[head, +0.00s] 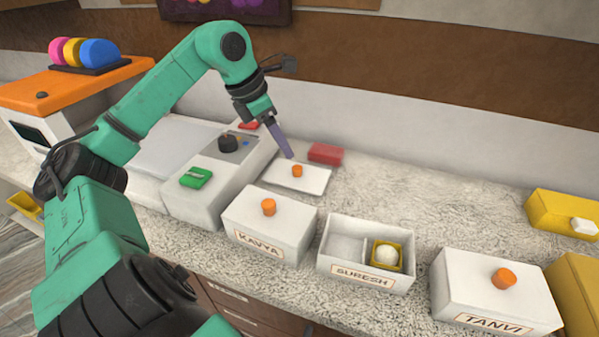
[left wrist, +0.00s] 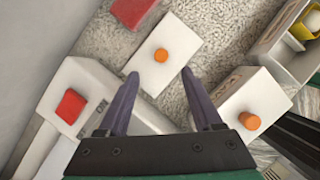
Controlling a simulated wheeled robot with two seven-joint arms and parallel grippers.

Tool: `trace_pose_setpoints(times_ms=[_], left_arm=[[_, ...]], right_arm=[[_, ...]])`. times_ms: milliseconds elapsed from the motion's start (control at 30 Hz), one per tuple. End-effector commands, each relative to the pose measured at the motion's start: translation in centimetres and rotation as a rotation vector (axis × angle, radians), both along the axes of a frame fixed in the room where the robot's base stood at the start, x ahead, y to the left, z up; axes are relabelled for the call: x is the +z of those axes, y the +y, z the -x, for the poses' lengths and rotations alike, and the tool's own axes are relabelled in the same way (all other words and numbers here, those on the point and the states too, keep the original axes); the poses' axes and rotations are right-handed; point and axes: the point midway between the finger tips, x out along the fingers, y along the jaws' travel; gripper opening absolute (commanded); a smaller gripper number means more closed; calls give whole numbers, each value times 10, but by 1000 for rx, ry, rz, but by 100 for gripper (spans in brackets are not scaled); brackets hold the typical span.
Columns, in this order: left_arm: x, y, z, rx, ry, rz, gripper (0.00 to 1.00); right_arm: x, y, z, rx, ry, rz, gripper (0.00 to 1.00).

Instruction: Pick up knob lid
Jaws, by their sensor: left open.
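The knob lid (head: 315,181) is a flat white plate with an orange knob (head: 297,171) on top. It lies flat on the counter behind the KAVYA and SURESH boxes. In the left wrist view the lid (left wrist: 181,42) is just beyond the fingertips, its knob (left wrist: 161,55) roughly centred between them. My left gripper (head: 290,156) is open and empty, pointing down near the lid's back edge, apparently above it; the left wrist view shows its two purple fingers (left wrist: 161,75) apart. My right gripper is not in view.
The lidded KAVYA box (head: 262,242), open SURESH box (head: 345,267) with a yellow cup and white ball, and lidded TANVI box (head: 470,310) stand in front. A red block (head: 325,153) lies behind the lid. A grey-white machine (head: 190,205) stands left.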

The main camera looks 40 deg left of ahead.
Motion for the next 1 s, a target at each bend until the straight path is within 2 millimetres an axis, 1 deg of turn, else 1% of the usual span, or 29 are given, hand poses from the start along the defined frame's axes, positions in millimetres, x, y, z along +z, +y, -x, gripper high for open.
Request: trace_pose_setpoints(times_ms=[33, 133, 233, 300, 433, 533, 667, 700, 767, 800, 867, 900, 1000], left_arm=[[-9, -3, -3, -2, 3, 3, 67], [-22, -5, -9, 0, 0, 2, 67], [-34, -9, -12, -1, 1, 4, 67], [-45, -14, -14, -1, 3, 7, 67], [-67, -19, -22, 1, 0, 5, 67], [-75, -19, -24, 0, -1, 3, 67], [-76, -19, -24, 1, -1, 2, 67], [-76, -19, -24, 1, -1, 2, 63], [-76, -19, -24, 1, -1, 2, 40], [-76, -19, -24, 1, -1, 2, 25], [-75, -19, -24, 1, -1, 2, 2], [-75, -19, -24, 1, -1, 2, 0], [-75, -19, -24, 1, -1, 2, 0]], right_arm=[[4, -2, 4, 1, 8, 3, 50], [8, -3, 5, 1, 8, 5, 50], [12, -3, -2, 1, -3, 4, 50], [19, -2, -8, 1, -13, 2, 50], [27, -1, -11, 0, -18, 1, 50], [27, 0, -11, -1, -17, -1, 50], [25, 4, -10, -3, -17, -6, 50], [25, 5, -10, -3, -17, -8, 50], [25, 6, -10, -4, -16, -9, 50], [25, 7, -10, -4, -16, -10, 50], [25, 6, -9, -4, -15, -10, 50], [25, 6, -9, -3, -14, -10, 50], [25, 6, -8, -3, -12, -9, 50]])
